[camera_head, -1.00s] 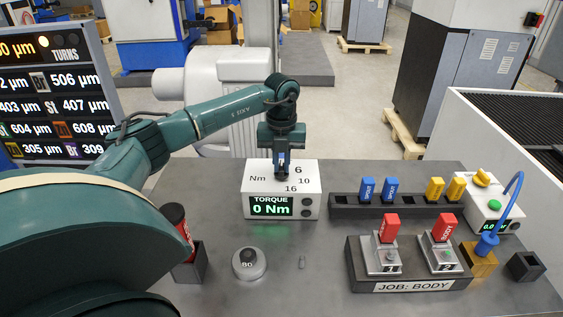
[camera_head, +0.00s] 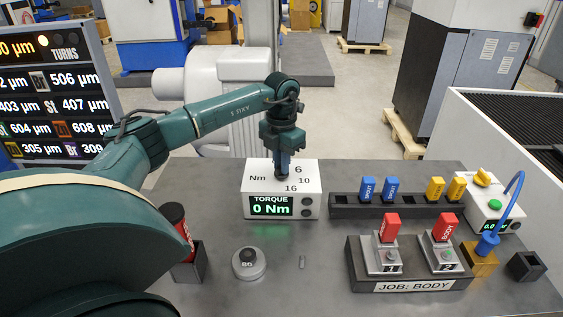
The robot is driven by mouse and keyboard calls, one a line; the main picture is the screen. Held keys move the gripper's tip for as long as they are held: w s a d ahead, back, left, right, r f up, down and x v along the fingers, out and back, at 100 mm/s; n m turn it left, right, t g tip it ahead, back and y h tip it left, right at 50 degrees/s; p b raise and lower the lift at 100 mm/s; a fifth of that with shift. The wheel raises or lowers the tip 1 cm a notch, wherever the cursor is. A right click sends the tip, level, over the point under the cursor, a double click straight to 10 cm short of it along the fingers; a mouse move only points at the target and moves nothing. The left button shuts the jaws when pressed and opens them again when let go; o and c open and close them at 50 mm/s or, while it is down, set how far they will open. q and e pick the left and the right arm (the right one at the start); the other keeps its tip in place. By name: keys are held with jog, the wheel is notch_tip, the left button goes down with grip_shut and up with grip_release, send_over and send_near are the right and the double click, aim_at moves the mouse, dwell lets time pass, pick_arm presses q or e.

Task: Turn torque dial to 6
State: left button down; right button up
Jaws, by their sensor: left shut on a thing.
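The torque box (camera_head: 256,187) is a white block at the middle back of the table. Its top carries the marks 6, 10, 16 and Nm, and its green display (camera_head: 271,206) reads "TORQUE 0 Nm". My left gripper (camera_head: 282,174) points down onto the box top, among the marks, just left of the 6 and 10. It is shut on the torque dial, which the fingers almost wholly hide, so I cannot tell where the dial points. My right gripper is not in view.
A dark rack (camera_head: 345,206) with blue and yellow tagged pieces stands right of the box. A "JOB: BODY" fixture (camera_head: 420,286) with red-topped pieces is at front right.

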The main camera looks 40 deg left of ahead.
pick_arm(q)
jog(key=shift+m, duration=0.5)
jog(key=c, duration=1.4)
grip_release()
jog(key=shift+c, duration=0.2)
notch_tip(320, 180, up, 13)
jog(key=b, duration=0.2)
jog(key=shift+r, duration=0.15)
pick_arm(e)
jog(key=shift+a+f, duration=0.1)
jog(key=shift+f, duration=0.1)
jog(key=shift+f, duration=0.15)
